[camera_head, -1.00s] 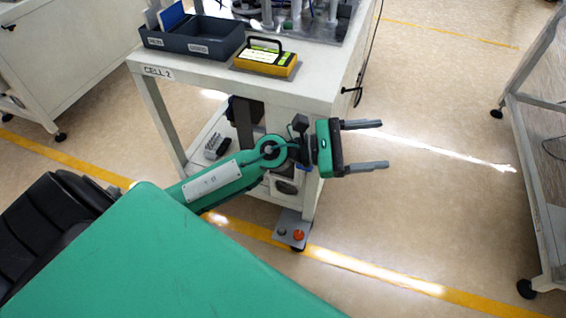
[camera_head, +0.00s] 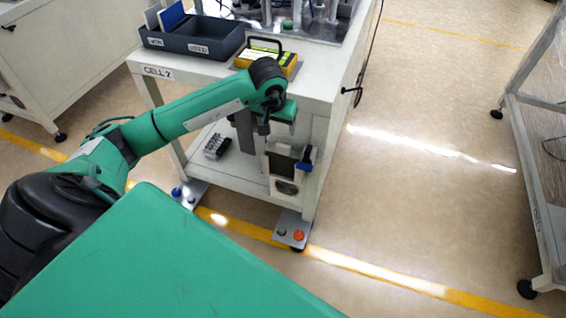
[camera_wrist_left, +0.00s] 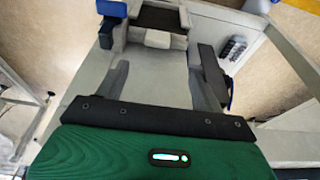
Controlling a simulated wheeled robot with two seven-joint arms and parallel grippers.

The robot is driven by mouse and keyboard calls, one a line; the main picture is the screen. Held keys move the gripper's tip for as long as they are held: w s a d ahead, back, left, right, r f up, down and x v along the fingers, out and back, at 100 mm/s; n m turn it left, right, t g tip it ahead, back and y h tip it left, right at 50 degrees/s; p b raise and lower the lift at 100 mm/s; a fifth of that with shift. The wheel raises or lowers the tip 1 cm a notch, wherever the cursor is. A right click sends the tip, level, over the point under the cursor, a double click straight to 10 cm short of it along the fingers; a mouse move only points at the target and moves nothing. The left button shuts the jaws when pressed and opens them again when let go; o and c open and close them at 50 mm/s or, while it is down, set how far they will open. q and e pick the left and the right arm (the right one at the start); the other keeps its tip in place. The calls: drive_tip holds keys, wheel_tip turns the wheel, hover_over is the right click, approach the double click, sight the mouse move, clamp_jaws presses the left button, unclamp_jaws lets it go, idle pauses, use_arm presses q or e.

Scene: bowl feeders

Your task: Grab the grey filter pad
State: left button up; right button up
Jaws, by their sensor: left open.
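A dark grey filter pad (camera_head: 283,163) appears to sit in a white holder (camera_head: 285,186) on the cart's front, with a blue clip at its right. The dark pad also shows in the left wrist view (camera_wrist_left: 157,18), beyond the fingers. My left gripper (camera_head: 267,138) hangs in front of the cart, above the holder, partly hidden by my wrist. My right gripper is not in view.
On the cart top (camera_head: 205,68) stand a dark divided tray (camera_head: 190,45) with white and blue pads and a yellow device (camera_head: 250,57). A grey block (camera_head: 216,146) lies on the lower shelf. The floor at right is clear up to another rack (camera_head: 530,185).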

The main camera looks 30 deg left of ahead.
sight(282, 147)
use_arm(q)
drive_tip(key=x, duration=0.7)
drive_tip(key=shift+d+f+b, duration=0.15)
drive_tip(key=shift+f+b, duration=0.15)
drive_tip(key=shift+b, duration=0.05)
drive_tip(key=x, duration=0.4)
drive_tip(key=shift+s+d+f+b, duration=0.1)
drive_tip(key=shift+s+d+b, duration=0.15)
drive_tip(key=shift+d+b, duration=0.05)
drive_tip(key=shift+w+a+f, duration=0.1)
drive_tip(key=shift+w+f, duration=0.05)
drive_tip(key=shift+f, duration=0.3)
drive_tip(key=c, duration=1.3)
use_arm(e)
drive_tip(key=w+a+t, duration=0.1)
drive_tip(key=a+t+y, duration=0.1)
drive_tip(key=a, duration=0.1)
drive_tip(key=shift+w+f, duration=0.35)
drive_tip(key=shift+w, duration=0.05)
